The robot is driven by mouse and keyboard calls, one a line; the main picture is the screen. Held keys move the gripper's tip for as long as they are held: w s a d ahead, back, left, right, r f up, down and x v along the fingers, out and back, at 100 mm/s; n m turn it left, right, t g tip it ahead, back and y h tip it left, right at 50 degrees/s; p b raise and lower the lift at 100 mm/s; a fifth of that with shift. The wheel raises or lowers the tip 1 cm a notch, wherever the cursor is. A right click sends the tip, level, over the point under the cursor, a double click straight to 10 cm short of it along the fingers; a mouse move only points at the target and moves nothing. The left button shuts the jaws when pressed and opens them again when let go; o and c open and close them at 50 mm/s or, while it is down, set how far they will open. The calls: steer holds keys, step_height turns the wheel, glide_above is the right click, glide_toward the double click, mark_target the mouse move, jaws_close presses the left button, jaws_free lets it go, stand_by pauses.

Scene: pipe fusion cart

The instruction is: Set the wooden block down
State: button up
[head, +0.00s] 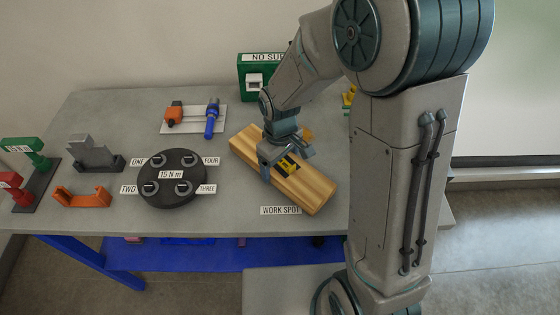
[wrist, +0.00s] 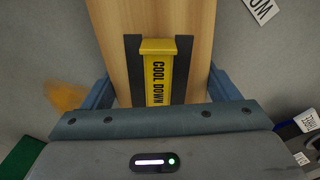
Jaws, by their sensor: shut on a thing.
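The wooden block (head: 313,190) is a long pale beam lying level and slanted across the right part of the bench, behind the WORK SPOT label (head: 281,210). It also fills the top middle of the wrist view (wrist: 140,20). A yellow tag reading COOL DOWN (wrist: 158,75), with dark strips beside it, is on its upper face.
On the grey bench (head: 225,185), a round black stand (head: 172,200) with several numbered fittings is left of the block. A board with orange and blue tools (head: 195,117) lies behind. A green box (head: 255,75) stands at the back. Grey and orange brackets (head: 81,198) sit far left.

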steer(key=shift+f, duration=0.1)
steer(key=o, duration=1.3)
step_height(320, 180, up, 12)
steer(key=shift+d+r, duration=0.1)
steer(key=shift+r, duration=0.1)
